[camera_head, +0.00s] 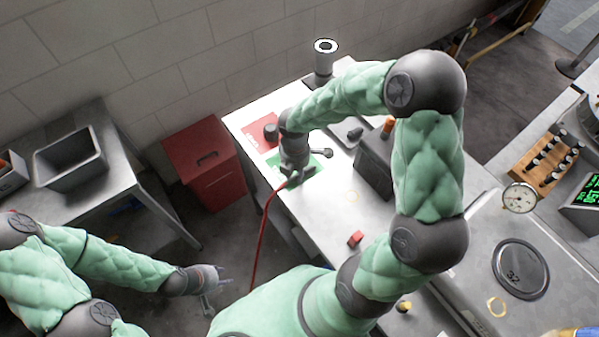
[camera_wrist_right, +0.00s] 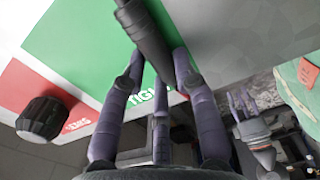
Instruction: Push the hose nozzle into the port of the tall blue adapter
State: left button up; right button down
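My right gripper (camera_head: 297,177) is low over the green mat on the white table. In the right wrist view its fingers (camera_wrist_right: 158,62) lie on both sides of a dark ribbed cylinder, the hose nozzle (camera_wrist_right: 146,32), and appear closed on it. The red hose (camera_head: 262,230) runs from this gripper down past the table's near-left edge. My left gripper (camera_head: 219,290) hangs over the floor left of the table, its fingers apart and empty; it also shows in the right wrist view (camera_wrist_right: 240,103). I cannot make out a tall blue adapter or its port.
A dark knob (camera_wrist_right: 42,118) stands on the red mat beside the green mat (camera_head: 324,160). A dark box (camera_head: 374,174) stands right of them, and a grey cylinder (camera_head: 323,62) behind. A small red block (camera_head: 356,238) lies nearer. A red bin (camera_head: 205,165) stands left.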

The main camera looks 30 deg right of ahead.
aim_at(295, 174)
jog(key=shift+r+p, duration=3.35)
jog(key=shift+r, duration=0.25)
jog(key=shift+f, duration=0.15)
